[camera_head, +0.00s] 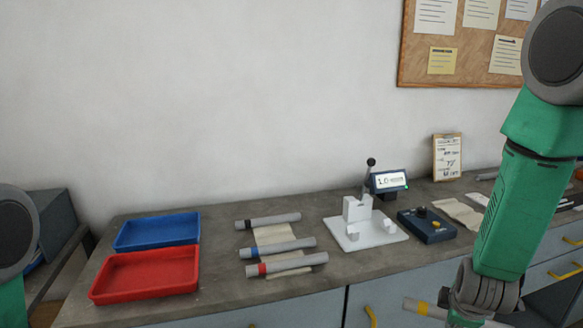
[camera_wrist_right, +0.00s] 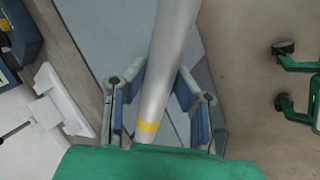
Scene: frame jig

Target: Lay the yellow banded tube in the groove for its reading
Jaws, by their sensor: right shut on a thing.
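The yellow banded tube (camera_wrist_right: 170,60) is grey with a yellow band near one end. My right gripper (camera_wrist_right: 158,100) is shut on it, and the tube runs between its blue-padded fingers. In the head view the banded end of the tube (camera_head: 424,308) shows low, in front of the bench's cabinets and below the bench top. The white jig (camera_head: 378,239) with its upright blocks stands on the bench, up and left of the held tube. No tube lies on it. A small display (camera_head: 389,181) behind it reads about 1.0. My left gripper is out of view.
A red tray (camera_head: 146,274) and a blue tray (camera_head: 157,231) sit at the left. Tubes with black, blue and red bands lie on a cloth (camera_head: 271,236) beside them. A control box (camera_head: 427,226) stands right of the jig. A clipboard (camera_head: 447,157) leans on the wall.

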